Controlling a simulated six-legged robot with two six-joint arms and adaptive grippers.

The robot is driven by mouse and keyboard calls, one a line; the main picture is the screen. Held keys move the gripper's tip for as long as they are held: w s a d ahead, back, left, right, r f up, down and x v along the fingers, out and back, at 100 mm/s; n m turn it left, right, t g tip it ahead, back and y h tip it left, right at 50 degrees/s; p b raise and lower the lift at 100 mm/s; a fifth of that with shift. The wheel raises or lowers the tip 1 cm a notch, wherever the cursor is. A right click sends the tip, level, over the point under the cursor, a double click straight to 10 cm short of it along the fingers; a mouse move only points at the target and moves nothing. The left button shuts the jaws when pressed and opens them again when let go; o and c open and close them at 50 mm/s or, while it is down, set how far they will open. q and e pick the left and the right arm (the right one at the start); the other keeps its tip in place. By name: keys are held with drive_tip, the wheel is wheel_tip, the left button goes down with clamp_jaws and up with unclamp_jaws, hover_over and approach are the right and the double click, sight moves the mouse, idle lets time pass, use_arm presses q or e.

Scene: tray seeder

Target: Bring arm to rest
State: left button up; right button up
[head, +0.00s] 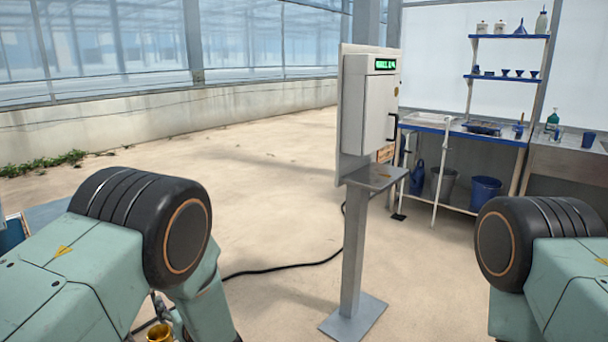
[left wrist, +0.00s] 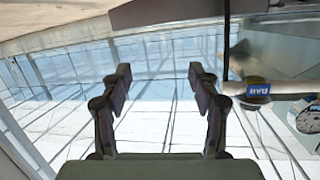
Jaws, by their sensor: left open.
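My left gripper (left wrist: 160,85) shows in the left wrist view with its two dark fingers spread apart. Nothing is between them, only the bright glazed wall behind. My left arm (head: 110,240) is in the lower left of the head view, bent at a large black joint, its lower link pointing down out of the frame. My right arm (head: 545,250) is at the lower right, with a similar black joint showing. Its gripper is out of view.
A grey post with a control cabinet (head: 371,110) stands ahead between the arms. A black cable (head: 290,268) runs over the floor. A workbench (head: 440,124) with shelves is at the back right. A gold-coloured item (head: 160,333) is partly visible below my left arm.

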use_arm(q)
drive_tip(key=s+d+f+m+g+h, duration=0.1)
drive_tip(key=s+f+m+g+h, duration=0.4)
drive_tip(key=s+f, duration=1.05)
drive_tip(key=s+d+g+h, duration=0.1)
drive_tip(key=s+g+h, duration=0.1)
drive_tip(key=s, duration=1.2)
drive_tip(key=s+d+f+m+g+h, duration=0.1)
drive_tip(key=s+g, duration=0.3)
drive_tip(key=s, duration=1)
drive_tip(key=shift+d+g+h, duration=0.4)
drive_tip(key=shift+d+h, duration=0.25)
drive_tip(key=shift+h, duration=0.25)
drive_tip(key=shift+w+f, duration=0.1)
